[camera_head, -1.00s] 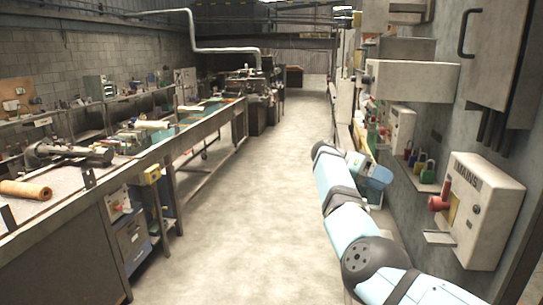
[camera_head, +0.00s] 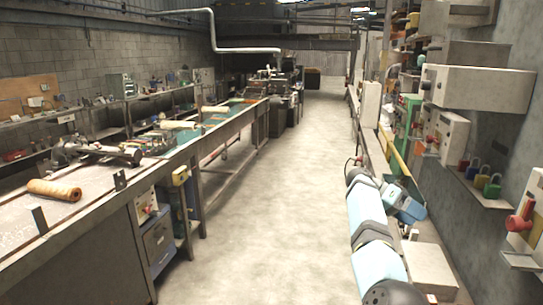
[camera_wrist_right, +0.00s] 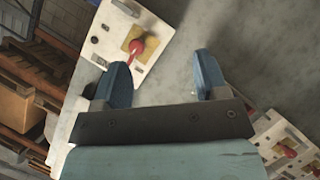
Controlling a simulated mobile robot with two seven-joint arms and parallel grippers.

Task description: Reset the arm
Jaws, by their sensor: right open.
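My right arm (camera_head: 372,240) comes up from the bottom right in the head view, beside the right wall. Its blue end part (camera_head: 404,203) shows small there, and its fingers cannot be made out. In the right wrist view my right gripper (camera_wrist_right: 163,82) is open, with two blue fingers apart and nothing between them. Beyond the left finger is a pale switch box (camera_wrist_right: 125,38) with a red knob on a yellow plate. I cannot tell whether the finger touches it. My left gripper is in neither view.
A red-handled wall box (camera_head: 524,225) is at the right edge. Several coloured padlocks (camera_head: 480,180) stand on a wall shelf. A long workbench (camera_head: 100,240) with an orange-brown roll (camera_head: 54,190) runs along the left. The floor aisle (camera_head: 265,215) between is clear.

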